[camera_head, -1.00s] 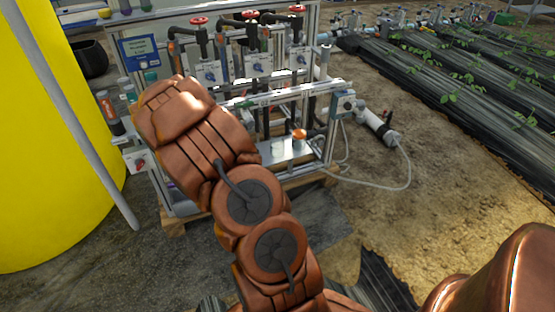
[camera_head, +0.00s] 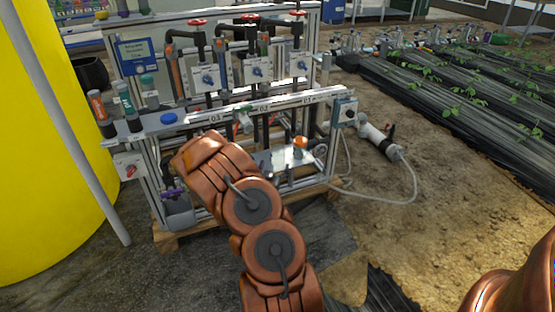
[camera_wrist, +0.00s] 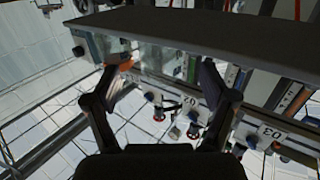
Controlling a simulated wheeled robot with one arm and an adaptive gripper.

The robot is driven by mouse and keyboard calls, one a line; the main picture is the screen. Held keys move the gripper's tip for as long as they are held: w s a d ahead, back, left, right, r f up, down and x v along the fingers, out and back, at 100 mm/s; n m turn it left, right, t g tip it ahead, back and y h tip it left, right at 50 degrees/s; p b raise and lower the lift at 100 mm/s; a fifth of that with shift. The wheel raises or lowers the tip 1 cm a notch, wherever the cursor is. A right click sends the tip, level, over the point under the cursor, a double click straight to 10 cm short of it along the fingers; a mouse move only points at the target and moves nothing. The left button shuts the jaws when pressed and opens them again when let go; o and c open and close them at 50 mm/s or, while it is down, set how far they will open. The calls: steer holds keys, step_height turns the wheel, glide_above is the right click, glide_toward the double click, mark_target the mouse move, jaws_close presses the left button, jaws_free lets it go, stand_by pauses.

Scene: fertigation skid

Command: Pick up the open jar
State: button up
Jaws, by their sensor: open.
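My gripper (camera_wrist: 166,66) is open in the wrist view, its two dark fingers apart. A pale, clear glass-like shape (camera_wrist: 152,52) shows between and beyond the fingertips, close under a dark slab; I cannot tell for sure that it is the open jar. A small orange piece (camera_wrist: 125,65) shows by the left fingertip. In the head view my arm hides the gripper. There, a small orange-topped container (camera_head: 300,143) stands on the lower metal plate (camera_head: 272,160) of the skid, right of my wrist. No open jar mouth is clearly visible.
The dark slab (camera_wrist: 210,38) lies close across the top of the wrist view. Red-handled valves (camera_head: 197,21) stand behind. A yellow tank (camera_head: 45,170) is at left. Open soil lies right.

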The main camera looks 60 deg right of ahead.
mark_target(276, 160)
steer(key=shift+b+x, duration=1.1)
steer(key=shift+x, duration=1.65)
steer(key=c, duration=1.2)
steer(key=shift+o, duration=0.2)
steer(key=shift+r, duration=0.15)
